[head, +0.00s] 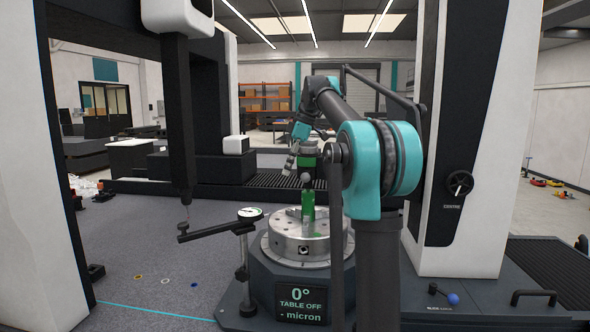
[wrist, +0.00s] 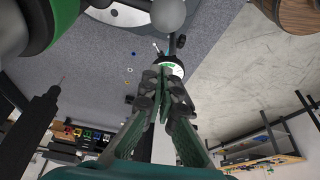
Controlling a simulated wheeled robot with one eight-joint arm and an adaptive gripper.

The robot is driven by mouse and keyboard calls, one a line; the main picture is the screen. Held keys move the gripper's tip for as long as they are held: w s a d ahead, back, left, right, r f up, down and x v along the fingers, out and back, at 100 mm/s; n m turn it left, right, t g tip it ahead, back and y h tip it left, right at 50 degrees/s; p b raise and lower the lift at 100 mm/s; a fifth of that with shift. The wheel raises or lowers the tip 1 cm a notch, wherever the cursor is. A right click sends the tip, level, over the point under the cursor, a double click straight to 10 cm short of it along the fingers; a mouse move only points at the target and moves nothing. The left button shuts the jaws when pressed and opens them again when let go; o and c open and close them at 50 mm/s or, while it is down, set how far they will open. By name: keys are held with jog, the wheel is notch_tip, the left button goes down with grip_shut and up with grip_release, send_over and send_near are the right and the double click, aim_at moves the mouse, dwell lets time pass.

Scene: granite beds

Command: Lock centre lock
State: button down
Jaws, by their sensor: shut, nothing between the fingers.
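A round black knob (head: 459,184) with a light bar across its face is on the white column at the right of the head view. The word CENTRE is printed below it. The light bar is tilted; I cannot tell whether this is locked or unlocked. My gripper (head: 290,166) is shut and empty, above the round metal chuck and well left of the knob. In the wrist view my gripper's fingers (wrist: 163,82) are together, with nothing held. The knob is not seen in the wrist view.
A metal chuck (head: 285,246) with a green upright part (head: 308,204) sits on a dark pedestal reading 0° TABLE OFF. A dial gauge (head: 250,213) stands beside it. A blue-knobbed lever (head: 453,299) is on the low right bed. My arm spans the space before the column.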

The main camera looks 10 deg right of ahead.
jog(key=v, duration=1)
